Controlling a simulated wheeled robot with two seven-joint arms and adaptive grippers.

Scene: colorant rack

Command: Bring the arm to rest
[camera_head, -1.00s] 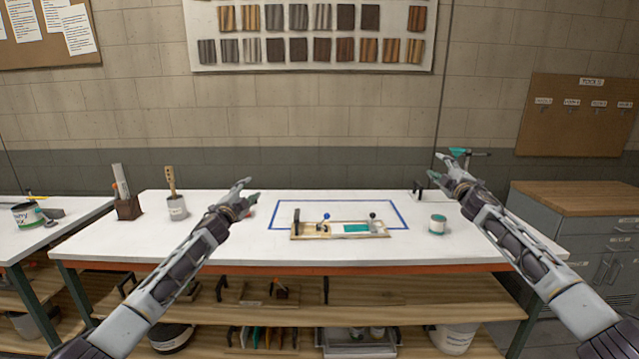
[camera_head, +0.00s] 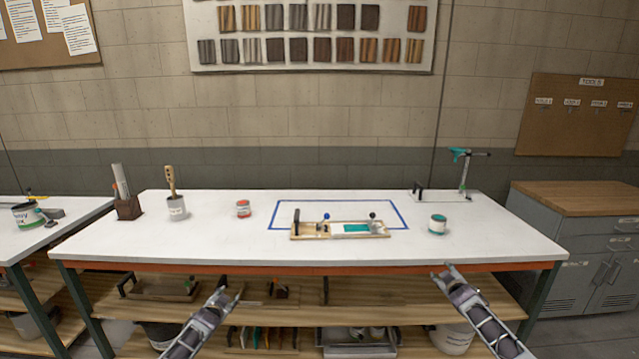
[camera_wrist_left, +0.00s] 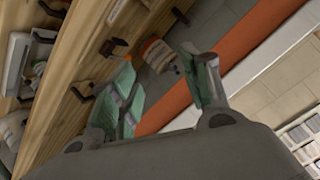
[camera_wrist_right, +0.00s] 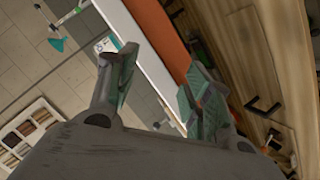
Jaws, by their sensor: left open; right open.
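My left gripper (camera_head: 226,296) is open and empty, low in front of the workbench, with the lower shelf behind it in the head view. Its spread green-padded fingers show in the left wrist view (camera_wrist_left: 165,95). My right gripper (camera_head: 448,272) is open and empty at the bench's front edge in the head view, on the right. Its spread fingers show in the right wrist view (camera_wrist_right: 160,90). The wooden rack (camera_head: 340,230) with a teal patch and two knobs lies flat on the white bench top (camera_head: 250,251), partly inside a blue outline. Neither gripper touches it.
A brush cup (camera_head: 177,208) is at the left, a teal stand (camera_head: 463,172) at the back right. The orange front edge (camera_head: 320,268) is close to my right gripper.

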